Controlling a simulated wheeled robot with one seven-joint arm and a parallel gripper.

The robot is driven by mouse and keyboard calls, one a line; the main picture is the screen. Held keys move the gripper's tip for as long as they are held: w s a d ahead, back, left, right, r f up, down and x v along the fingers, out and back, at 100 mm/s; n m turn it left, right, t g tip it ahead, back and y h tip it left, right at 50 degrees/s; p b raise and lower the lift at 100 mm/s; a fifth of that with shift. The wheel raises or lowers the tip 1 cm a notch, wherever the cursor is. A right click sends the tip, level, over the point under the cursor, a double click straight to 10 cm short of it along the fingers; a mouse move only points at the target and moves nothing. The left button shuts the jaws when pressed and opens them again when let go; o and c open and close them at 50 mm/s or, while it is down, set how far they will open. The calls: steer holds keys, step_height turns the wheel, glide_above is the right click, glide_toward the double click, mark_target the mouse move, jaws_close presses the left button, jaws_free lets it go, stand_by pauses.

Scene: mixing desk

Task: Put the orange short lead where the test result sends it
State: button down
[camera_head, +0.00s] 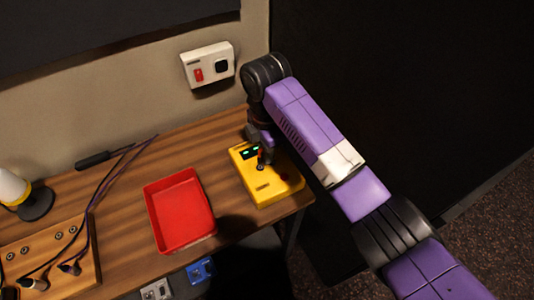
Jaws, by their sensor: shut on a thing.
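My gripper (262,144) is at the yellow tester box (277,192), over its upper part, with the arm reaching in from the right. It is shut on a small orange and dark piece, which looks like the orange short lead (261,156), at the top face of the tester. Whether the lead's plug is seated in the tester or just above it I cannot tell. The tester's small dark display (248,152) shows a green mark, too small to read. A red tray (212,228) lies empty on the desk, left of the tester.
A wooden jack panel (88,262) with dark cables is at the lower left, near a lamp (36,204). A white wall box (208,64) with a red switch hangs behind. Blue (201,270) and grey (157,290) socket boxes are at the desk's front edge. The desk (190,150) behind the tray is clear.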

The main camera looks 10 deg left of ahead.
steer(key=shift+r+p, duration=1.55)
steer(key=shift+r, duration=0.45)
